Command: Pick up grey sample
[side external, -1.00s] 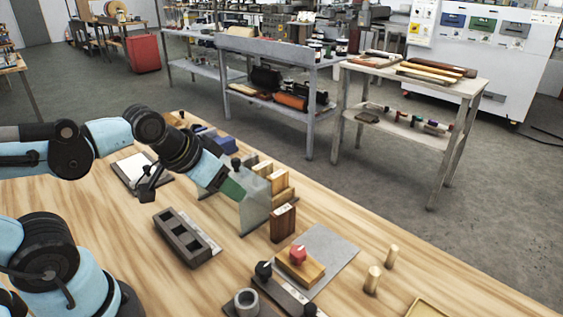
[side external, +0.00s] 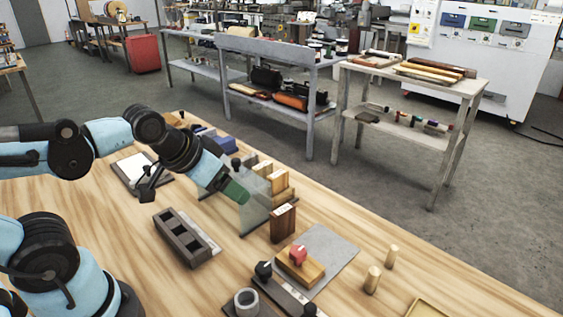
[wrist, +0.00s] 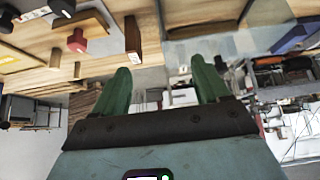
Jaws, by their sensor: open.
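I cannot tell for sure which thing is the grey sample. Grey things in the side view are a flat grey sheet (side external: 338,252) under a wooden block with a red knob, and a short grey ring (side external: 246,297) at the front edge of the picture. My gripper (side external: 237,191) has green fingers and is beside a clear upright panel (side external: 254,214), above the table. In the wrist view my gripper (wrist: 162,82) is open, with its two green fingers apart and nothing between them.
A dark holder with several compartments (side external: 171,233) stands left of the panel. A dark brown block (side external: 283,224) and lighter wooden blocks (side external: 281,179) stand close to the panel. Two wooden pegs (side external: 372,279) stand at the right.

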